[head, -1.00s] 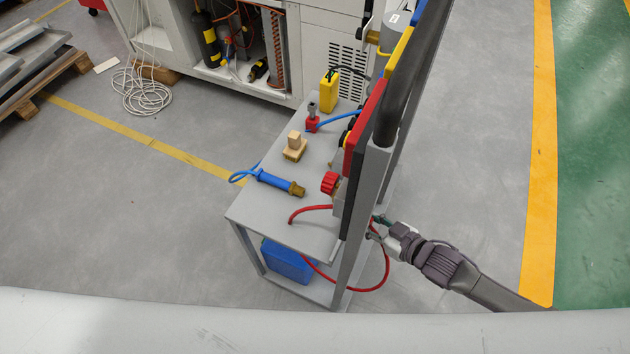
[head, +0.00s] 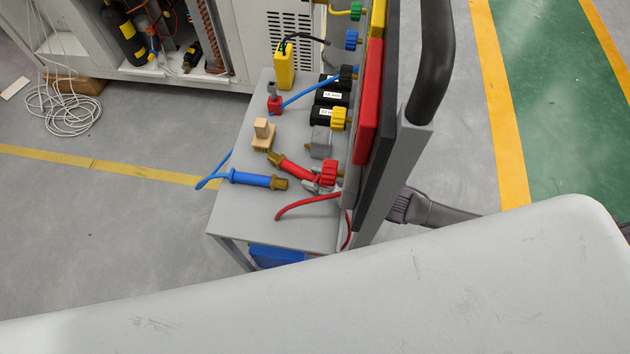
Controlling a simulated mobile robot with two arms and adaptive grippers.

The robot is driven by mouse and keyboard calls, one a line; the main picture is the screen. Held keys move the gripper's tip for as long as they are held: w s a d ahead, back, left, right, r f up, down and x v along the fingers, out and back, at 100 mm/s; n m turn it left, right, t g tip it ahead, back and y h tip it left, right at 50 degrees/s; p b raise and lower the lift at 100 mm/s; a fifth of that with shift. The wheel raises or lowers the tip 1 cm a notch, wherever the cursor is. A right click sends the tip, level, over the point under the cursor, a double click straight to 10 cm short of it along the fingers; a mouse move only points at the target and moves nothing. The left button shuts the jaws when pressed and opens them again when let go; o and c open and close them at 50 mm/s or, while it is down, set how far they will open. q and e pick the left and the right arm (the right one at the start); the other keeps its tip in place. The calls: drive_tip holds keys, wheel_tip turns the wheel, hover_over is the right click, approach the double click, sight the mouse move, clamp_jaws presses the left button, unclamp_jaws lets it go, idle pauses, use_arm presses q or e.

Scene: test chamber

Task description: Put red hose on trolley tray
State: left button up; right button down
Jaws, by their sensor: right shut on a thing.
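The red hose (head: 296,169) has a red body with a brass end pointing left. It is over the grey trolley tray (head: 290,232), beside the blue hose (head: 250,179); I cannot tell whether it touches the tray. My right gripper (head: 317,184) shows only in part near the hose's right end, shut on it. The upright trolley panel hides most of the gripper, and my forearm shows to the right of the panel. A thin red tube curves over the tray's front right part. My left gripper is not in view.
On the tray stand a wooden block (head: 262,136), a yellow device (head: 284,68), a small red-based part (head: 274,102) and black labelled blocks (head: 330,96). A red knob (head: 329,172) sits by the panel (head: 382,150). The tray's front left is clear.

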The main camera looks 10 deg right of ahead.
drive_tip(key=shift+s+d+f, duration=0.1)
drive_tip(key=shift+d, duration=0.05)
drive_tip(key=shift+f, duration=0.2)
drive_tip(key=c, duration=0.8)
unclamp_jaws()
drive_tip(key=shift+c, duration=0.2)
drive_tip(key=shift+r, duration=0.1)
drive_tip(key=shift+s+d+r, duration=0.15)
drive_tip(key=v, duration=1.1)
drive_tip(key=shift+r+p, duration=0.15)
drive_tip(key=shift+p, duration=0.2)
drive_tip(key=shift+s+d, duration=0.2)
